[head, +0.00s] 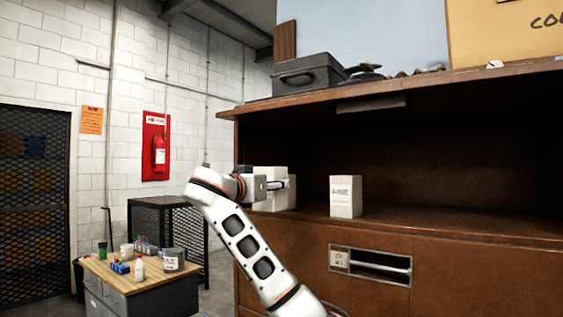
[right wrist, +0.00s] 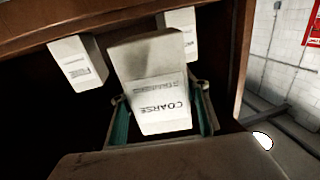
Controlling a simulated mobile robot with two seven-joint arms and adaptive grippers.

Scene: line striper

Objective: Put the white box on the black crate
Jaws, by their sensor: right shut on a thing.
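White boxes stand in the open bay of the brown cabinet. My right gripper (head: 284,184) is at the bay's left end, shut on a white box (head: 272,173). In the right wrist view that white box (right wrist: 160,95), printed COARSE, sits between the two fingers (right wrist: 162,118) with teal pads. Its contact with the shelf is hidden in the head view. Another white box (head: 346,196) stands apart to the right on the shelf. A black mesh crate (head: 147,226) stands on the floor at left, behind the workbench. My left gripper is not in view.
The cabinet (head: 300,240) has a top ledge with a dark toolbox (head: 308,76) on it. A workbench (head: 137,278) with bottles and a can stands in front of the crate. The wrist view shows two more boxes (right wrist: 78,60) (right wrist: 180,25). The crate's top looks clear.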

